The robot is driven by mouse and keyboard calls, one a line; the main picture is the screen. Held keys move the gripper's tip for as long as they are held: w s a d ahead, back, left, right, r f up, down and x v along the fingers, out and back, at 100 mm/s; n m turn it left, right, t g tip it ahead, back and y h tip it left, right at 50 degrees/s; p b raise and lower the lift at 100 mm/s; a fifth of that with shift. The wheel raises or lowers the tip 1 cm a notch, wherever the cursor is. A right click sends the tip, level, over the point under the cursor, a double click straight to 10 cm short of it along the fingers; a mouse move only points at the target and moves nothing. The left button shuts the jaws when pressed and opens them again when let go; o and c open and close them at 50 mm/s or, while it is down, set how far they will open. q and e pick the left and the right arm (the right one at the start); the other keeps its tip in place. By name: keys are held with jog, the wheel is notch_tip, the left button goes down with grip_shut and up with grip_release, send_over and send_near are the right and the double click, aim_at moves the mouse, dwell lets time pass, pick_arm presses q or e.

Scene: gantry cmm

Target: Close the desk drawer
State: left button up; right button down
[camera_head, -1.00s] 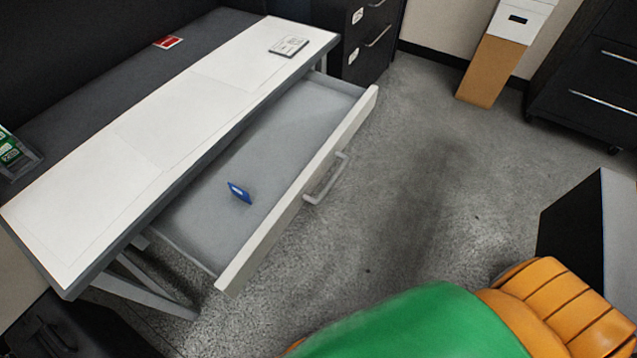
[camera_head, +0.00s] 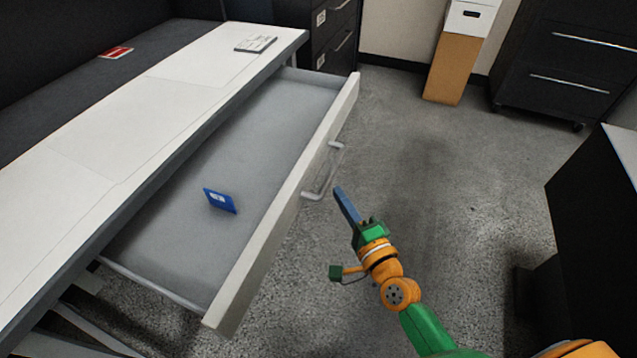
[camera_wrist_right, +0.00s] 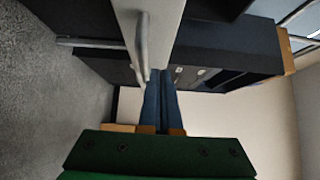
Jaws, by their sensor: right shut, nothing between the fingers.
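The desk drawer (camera_head: 262,232) is pulled well out from under the desk (camera_head: 190,125). Its pale front panel carries a grey bar handle (camera_head: 327,176), which also shows in the right wrist view (camera_wrist_right: 141,45). My right gripper (camera_head: 338,190) is shut and empty, with its blue fingers just in front of the drawer front, beside the handle. In the right wrist view, the fingertips (camera_wrist_right: 160,78) are close to the handle; I cannot tell whether they touch it. My left gripper is not in view.
A dark block (camera_head: 600,230) is at the right. The floor (camera_head: 440,160) between is clear.

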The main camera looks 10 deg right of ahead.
aim_at(310, 171)
jog(key=w+a, duration=0.2)
jog(key=w, duration=0.1)
jog(key=w+a, duration=0.1)
jog(key=w, duration=0.1)
jog(key=shift+w+a, duration=0.2)
jog(key=shift+a, duration=0.3)
